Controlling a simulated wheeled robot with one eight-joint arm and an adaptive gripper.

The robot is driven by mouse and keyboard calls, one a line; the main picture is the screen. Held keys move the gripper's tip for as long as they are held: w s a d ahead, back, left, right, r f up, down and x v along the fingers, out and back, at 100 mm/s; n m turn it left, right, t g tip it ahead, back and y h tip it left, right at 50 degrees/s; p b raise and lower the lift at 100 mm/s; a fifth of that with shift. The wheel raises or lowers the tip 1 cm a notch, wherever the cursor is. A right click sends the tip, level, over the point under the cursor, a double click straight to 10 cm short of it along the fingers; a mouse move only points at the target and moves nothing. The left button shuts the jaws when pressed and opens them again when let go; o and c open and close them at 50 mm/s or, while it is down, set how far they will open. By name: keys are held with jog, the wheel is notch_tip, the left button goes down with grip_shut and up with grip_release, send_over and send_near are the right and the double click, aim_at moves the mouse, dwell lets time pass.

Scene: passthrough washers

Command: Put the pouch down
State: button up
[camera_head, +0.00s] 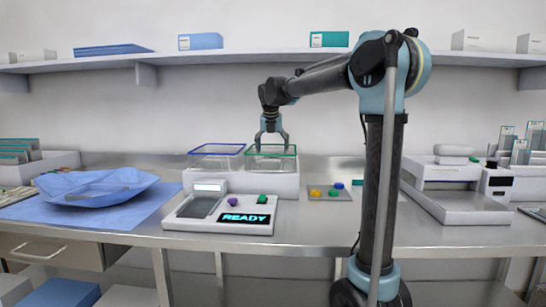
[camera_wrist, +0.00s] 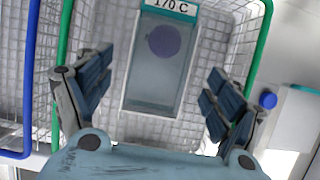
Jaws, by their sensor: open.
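A flat pouch (camera_wrist: 148,88) with a clear blue-grey window, a purple round spot and a label reading "170 C" shows in the wrist view. It lies inside the green-rimmed wire basket (camera_wrist: 261,45), between my fingers and apart from both. My gripper (camera_wrist: 158,65) is open, with one finger on each side of the pouch. In the head view my gripper (camera_head: 270,145) points down into the green-rimmed basket (camera_head: 285,153). The pouch cannot be made out there.
A blue-rimmed basket (camera_head: 216,146) stands just left of the green-rimmed one. A device with a "READY" display (camera_head: 243,218) sits in front. A blue wrap (camera_head: 95,187) lies at left. A small tray (camera_head: 325,196) with coloured pieces and a white machine (camera_head: 455,195) are at right.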

jog(key=v, duration=0.9)
jog(key=shift+d, duration=0.1)
